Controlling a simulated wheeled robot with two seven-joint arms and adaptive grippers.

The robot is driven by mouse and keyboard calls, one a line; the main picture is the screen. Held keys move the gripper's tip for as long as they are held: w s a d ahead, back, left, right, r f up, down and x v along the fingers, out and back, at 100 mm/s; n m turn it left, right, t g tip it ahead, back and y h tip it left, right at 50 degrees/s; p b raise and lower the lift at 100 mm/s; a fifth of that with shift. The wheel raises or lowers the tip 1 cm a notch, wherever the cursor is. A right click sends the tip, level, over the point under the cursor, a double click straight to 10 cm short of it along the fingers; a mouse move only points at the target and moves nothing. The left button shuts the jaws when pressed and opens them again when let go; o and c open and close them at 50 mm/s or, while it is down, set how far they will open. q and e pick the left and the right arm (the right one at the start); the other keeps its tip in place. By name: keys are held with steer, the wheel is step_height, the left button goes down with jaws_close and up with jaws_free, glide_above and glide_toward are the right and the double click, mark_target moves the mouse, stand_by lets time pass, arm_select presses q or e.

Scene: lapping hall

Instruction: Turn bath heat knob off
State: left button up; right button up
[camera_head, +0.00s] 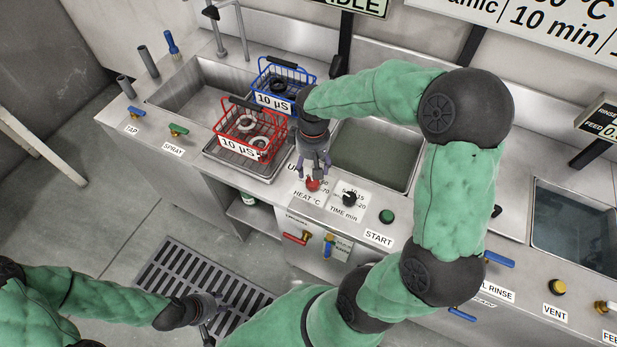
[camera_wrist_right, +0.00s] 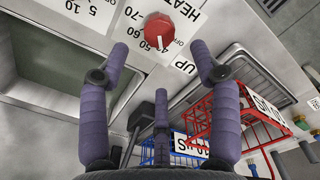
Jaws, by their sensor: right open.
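The red heat knob (camera_head: 312,184) is on the bath front panel by the label "HEAT °C". It also shows in the right wrist view (camera_wrist_right: 158,31), with a white pointer line and printed numbers around it. My right gripper (camera_head: 316,170) is open just above the knob. In the right wrist view its two front fingers (camera_wrist_right: 160,52) are spread, with the knob beyond and between their tips; I see no clear contact. My left gripper (camera_head: 207,322) hangs low at the left over the floor grate, away from the panel; its jaws are too small to read.
Beside the heat knob are a black time knob (camera_head: 349,198) and a green start button (camera_head: 386,216). Left of my right gripper stand a red basket (camera_head: 270,135) and a blue basket (camera_head: 297,72). Red and blue valve handles (camera_head: 296,239) stick out below the panel.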

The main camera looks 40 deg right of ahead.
mark_target(312, 181)
step_height(312, 181, down, 9)
steer(key=b, duration=0.3)
steer(key=shift+f, duration=0.1)
steer(key=c, duration=1.1)
